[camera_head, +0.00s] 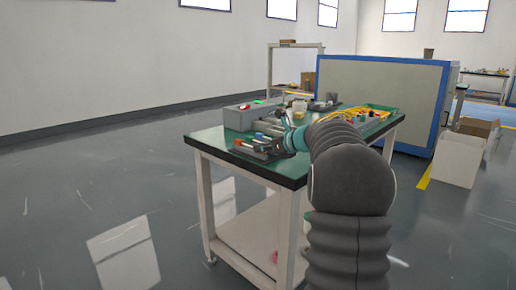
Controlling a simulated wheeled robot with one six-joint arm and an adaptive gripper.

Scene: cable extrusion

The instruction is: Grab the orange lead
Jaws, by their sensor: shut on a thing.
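My grey ribbed arm reaches from the bottom right over the green-topped table (290,171). The exact contact is too small to make out.
A grey box (243,116) with a green spot stands behind the gripper. A large blue-edged cabinet (380,88) stands behind. Open cartons (462,157) are at right. The left floor is clear.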

